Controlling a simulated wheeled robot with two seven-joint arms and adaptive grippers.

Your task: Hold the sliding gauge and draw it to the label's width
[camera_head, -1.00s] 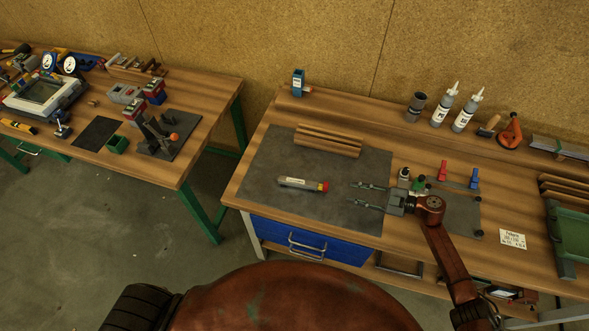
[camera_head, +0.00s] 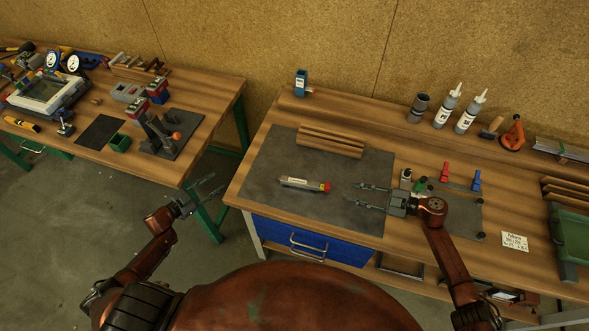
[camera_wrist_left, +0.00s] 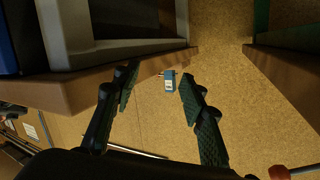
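A grey bar (camera_head: 304,184) with a pale marked strip and a red and yellow end lies on the dark mat (camera_head: 265,205); it looks like the sliding gauge. A white written label (camera_head: 514,241) lies on the right bench top. My right gripper (camera_head: 357,195) is open and empty above the mat, to the right of the bar's red end and apart from it. My left gripper (camera_head: 213,186) is open and empty in front of the gap between the benches, left of the mat. Its spread fingers also show in the left wrist view (camera_wrist_left: 155,88), with nothing between them.
Wooden strips (camera_head: 330,141) lie at the mat's back. Red (camera_head: 446,171) and blue (camera_head: 476,180) upright pieces stand on a grey plate behind my right gripper. Bottles (camera_head: 470,111) stand on the back ledge. A green-legged bench (camera_head: 232,86) with tools stands at left. The mat's left part is clear.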

